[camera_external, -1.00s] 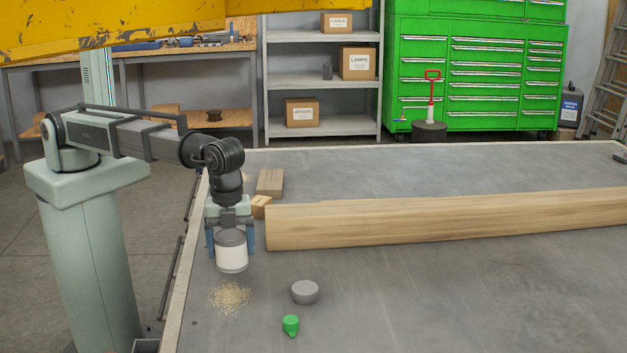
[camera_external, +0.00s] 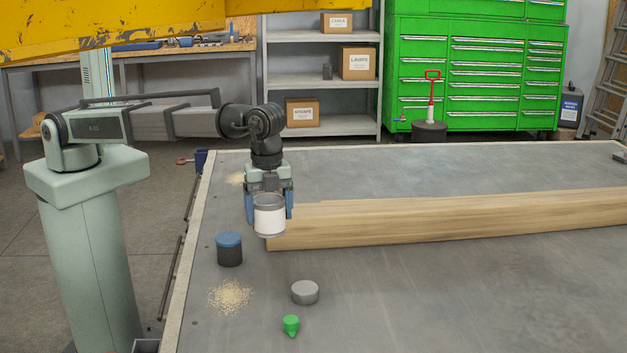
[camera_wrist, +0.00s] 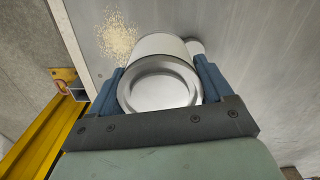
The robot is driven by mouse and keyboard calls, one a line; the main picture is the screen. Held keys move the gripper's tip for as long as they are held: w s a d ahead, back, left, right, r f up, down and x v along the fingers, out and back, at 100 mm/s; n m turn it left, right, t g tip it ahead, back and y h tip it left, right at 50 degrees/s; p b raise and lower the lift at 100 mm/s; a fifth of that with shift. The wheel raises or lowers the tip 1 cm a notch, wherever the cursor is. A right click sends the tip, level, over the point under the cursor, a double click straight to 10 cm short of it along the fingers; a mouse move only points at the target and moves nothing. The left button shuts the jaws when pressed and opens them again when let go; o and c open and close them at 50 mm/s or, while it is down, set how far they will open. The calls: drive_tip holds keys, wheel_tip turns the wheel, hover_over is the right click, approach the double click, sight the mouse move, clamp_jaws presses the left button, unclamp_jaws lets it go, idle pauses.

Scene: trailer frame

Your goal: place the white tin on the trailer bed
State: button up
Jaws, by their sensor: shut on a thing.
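My gripper (camera_external: 269,213) is shut on the white tin (camera_external: 270,221), with a blue finger on each side. The tin is upright, white with a grey metal top, and overlaps the left end of the wooden beam in the external view. I cannot tell exactly how high it is above the grey trailer bed (camera_external: 430,285). In the wrist view, the tin's round metal top (camera_wrist: 160,90) faces the camera between the fingers of my gripper (camera_wrist: 158,84).
A long wooden beam (camera_external: 450,217) lies across the bed. Nearby are a dark tin with a blue top (camera_external: 229,250), a sawdust pile (camera_external: 229,296), a grey round piece (camera_external: 305,292) and a small green item (camera_external: 291,325). The front right of the bed is clear.

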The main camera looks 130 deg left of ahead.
drive_tip(key=w+a+n, duration=0.2)
drive_tip(key=a+n, duration=0.1)
drive_tip(key=a, duration=1.7)
drive_tip(key=s+a+n, duration=0.1)
drive_tip(key=s+a, duration=0.3)
drive_tip(key=a, duration=0.9)
drive_tip(key=s+a+n, duration=0.2)
drive_tip(key=s+a, duration=0.3)
drive_tip(key=a, duration=0.8)
drive_tip(key=s+a+n, duration=0.2)
drive_tip(key=s+a, duration=0.3)
drive_tip(key=a, duration=0.9)
drive_tip(key=s+a, duration=0.4)
drive_tip(key=a, duration=0.1)
drive_tip(key=s+a+n, duration=0.1)
drive_tip(key=s+a, duration=0.3)
drive_tip(key=a, duration=0.1)
drive_tip(key=s+a+n, duration=0.1)
drive_tip(key=s+a, duration=0.3)
drive_tip(key=shift+a, duration=0.4)
wheel_tip(320, 180, down, 4)
drive_tip(key=shift+s+f, duration=0.1)
drive_tip(key=shift+f, duration=5.45)
drive_tip(key=o, duration=1.2)
drive_tip(key=shift+f, duration=0.15)
